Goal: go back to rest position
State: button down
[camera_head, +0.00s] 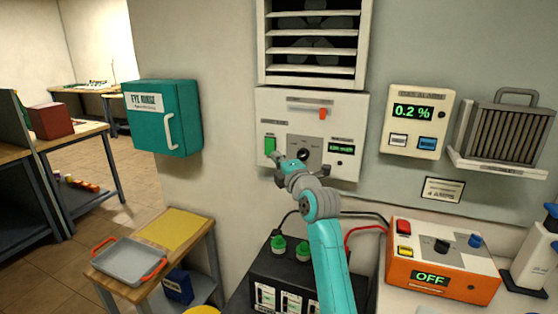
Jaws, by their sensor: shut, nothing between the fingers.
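My gripper (277,161) is at the end of my teal and grey arm, in the middle of the view. It is shut and empty. It is in front of the white wall panel (345,103), near the panel's green button (270,146) and dark knob (303,155). I cannot tell whether the gripper touches the panel. The panel also has an orange-red switch (323,113) and a small green display (344,149). My arm hides part of the panel's lower edge.
Below are a black battery (262,266) with green caps and an orange charger (443,262) reading OFF. A gas alarm (412,122) reads 0.2 %. A teal eye rinse box (162,118) hangs left. A grey tray (129,259) sits on a small table. Floor is clear at left.

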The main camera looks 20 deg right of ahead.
jog(key=shift+s, duration=0.45)
jog(key=s+f+m+h, duration=0.1)
jog(key=s+f+m, duration=0.2)
jog(key=s+f, duration=0.55)
jog(key=s+f+m+g, duration=0.1)
jog(key=s+f+m, duration=0.3)
jog(key=f, duration=0.7)
jog(key=s+f+m+h, duration=0.1)
jog(key=s+f, duration=0.7)
jog(key=f, duration=0.1)
jog(key=s+f+m+g+h, duration=0.15)
jog(key=s+f, duration=0.25)
jog(key=s, duration=0.5)
jog(key=s+f+m+y, duration=0.1)
jog(key=s+f+m, duration=0.2)
jog(key=s+f, duration=0.35)
jog(key=s+r+m, duration=0.2)
jog(key=s, duration=0.8)
jog(key=s+r+m+g, duration=0.1)
jog(key=s+r+m, duration=0.2)
jog(key=s, duration=0.8)
jog(key=s+r+m, duration=0.2)
jog(key=s+m, duration=0.1)
jog(key=s, duration=0.8)
jog(key=shift+s+a+r, duration=0.25)
jog(key=shift+a+r, duration=0.05)
jog(key=shift+a, duration=0.1)
